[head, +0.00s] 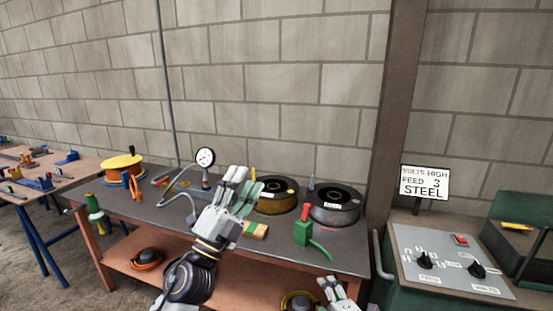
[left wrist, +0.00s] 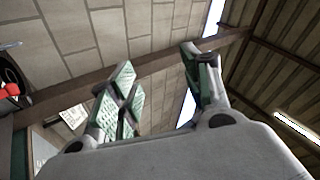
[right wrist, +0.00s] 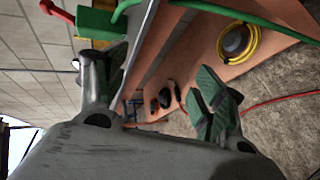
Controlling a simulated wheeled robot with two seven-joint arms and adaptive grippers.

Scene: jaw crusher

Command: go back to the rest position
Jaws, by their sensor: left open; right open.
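My left gripper (head: 240,189) is raised in front of the workbench in the head view, its fingers pointing up. In the left wrist view its green-padded fingers (left wrist: 165,88) stand apart with nothing between them. My right gripper (head: 335,286) shows only partly at the bottom edge of the head view, low in front of the bench's right end. In the right wrist view its fingers (right wrist: 155,95) are spread and empty. Neither gripper is seen holding anything.
The grey workbench (head: 150,212) carries a yellow spool (head: 123,163), a dial gauge (head: 205,157), two wire spools and a green device with a red top (head: 303,228). A control panel (head: 450,262) with knobs and a sign (head: 425,183) stand right of a brown post (head: 398,110).

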